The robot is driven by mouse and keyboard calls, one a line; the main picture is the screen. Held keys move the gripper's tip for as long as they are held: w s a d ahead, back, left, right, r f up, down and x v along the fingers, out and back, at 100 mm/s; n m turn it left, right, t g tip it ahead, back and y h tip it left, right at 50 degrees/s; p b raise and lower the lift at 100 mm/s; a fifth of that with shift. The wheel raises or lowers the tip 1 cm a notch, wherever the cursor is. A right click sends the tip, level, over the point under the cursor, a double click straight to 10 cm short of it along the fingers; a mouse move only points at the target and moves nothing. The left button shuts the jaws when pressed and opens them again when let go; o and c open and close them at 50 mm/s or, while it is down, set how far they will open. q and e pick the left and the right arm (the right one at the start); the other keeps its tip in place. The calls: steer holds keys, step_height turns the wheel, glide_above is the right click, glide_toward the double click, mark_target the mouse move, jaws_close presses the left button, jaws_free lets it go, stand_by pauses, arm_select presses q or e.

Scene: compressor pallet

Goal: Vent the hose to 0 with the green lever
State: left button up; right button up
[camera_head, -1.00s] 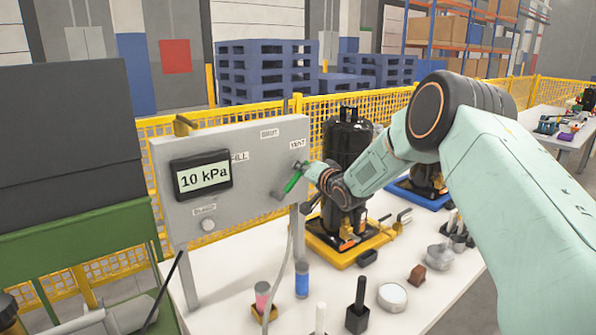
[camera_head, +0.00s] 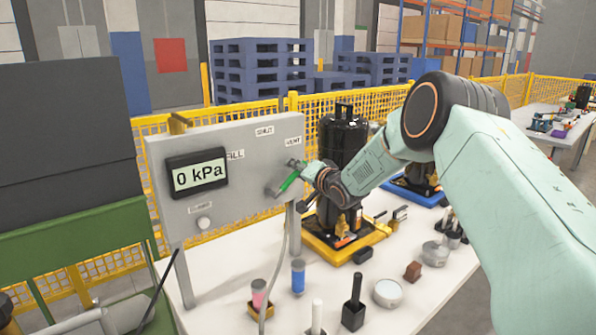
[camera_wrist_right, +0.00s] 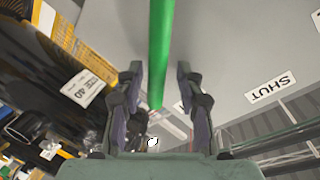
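The grey panel (camera_head: 243,183) stands on legs on the white table, with a display (camera_head: 197,174) reading 0 kPa. The green lever (camera_head: 289,182) is at the panel's right side, just below the VENT label (camera_head: 293,141). My right gripper (camera_head: 303,174) is at the lever, its fingers small and partly hidden in the head view. In the right wrist view, the fingers of my right gripper (camera_wrist_right: 161,82) stand apart, with the green lever (camera_wrist_right: 161,45) between them and gaps showing on both sides. A thin hose (camera_head: 283,262) hangs below the panel. My left gripper is not seen.
A black compressor (camera_head: 341,150) on a yellow tray (camera_head: 333,255) stands close behind and right of the lever. Small cups, a black-handled tool (camera_head: 353,305) and a round tin (camera_head: 388,293) lie on the table front. Yellow mesh fencing (camera_head: 303,102) runs behind.

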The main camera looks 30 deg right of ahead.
steer(key=shift+w+d, duration=0.1)
steer(key=shift+s+r, duration=0.15)
steer(key=shift+s, duration=0.25)
steer(key=s+r, duration=0.1)
steer(key=s, duration=1)
steer(key=shift+r, duration=0.25)
steer(key=shift+s, duration=0.15)
